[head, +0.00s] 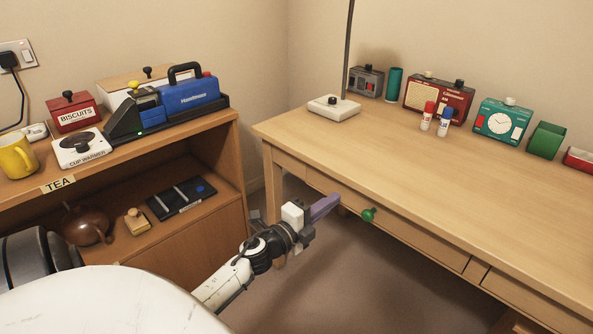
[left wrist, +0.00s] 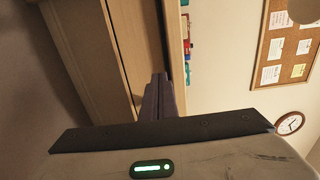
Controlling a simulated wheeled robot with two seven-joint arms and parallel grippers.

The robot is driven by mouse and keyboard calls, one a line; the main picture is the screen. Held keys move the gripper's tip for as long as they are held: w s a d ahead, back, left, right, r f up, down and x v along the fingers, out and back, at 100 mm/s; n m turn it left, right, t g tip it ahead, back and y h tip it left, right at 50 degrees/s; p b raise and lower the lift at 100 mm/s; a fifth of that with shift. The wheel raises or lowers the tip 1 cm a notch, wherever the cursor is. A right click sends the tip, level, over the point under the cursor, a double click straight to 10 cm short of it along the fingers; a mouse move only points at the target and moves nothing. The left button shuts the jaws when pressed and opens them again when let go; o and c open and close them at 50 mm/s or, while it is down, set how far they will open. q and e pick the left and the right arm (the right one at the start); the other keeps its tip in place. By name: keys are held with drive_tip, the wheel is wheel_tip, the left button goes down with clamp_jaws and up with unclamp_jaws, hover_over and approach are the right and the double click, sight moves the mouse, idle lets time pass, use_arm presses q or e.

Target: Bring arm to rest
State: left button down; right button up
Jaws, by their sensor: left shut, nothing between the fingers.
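My left gripper (head: 325,206) is in the middle of the head view, in front of the desk's left end and short of the green drawer knob (head: 368,214). Its purple-grey fingers are shut with nothing between them. They also show in the left wrist view (left wrist: 160,97), pointing along the desk's wooden front. My left arm (head: 232,282) reaches up to it from the bottom of the head view. I cannot tell whether the fingertips touch the desk. My right gripper is not in view.
A shelf unit (head: 215,145) on the left carries a yellow mug (head: 17,156) and a blue handled machine (head: 189,95). Open floor (head: 380,290) lies below the desk.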

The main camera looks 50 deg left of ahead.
use_arm(q)
drive_tip(key=s, duration=0.8)
drive_tip(key=shift+s+d, duration=0.15)
drive_tip(key=shift+d, duration=0.05)
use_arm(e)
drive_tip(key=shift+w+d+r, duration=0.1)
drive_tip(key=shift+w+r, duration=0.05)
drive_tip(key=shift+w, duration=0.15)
use_arm(q)
drive_tip(key=shift+f, duration=0.1)
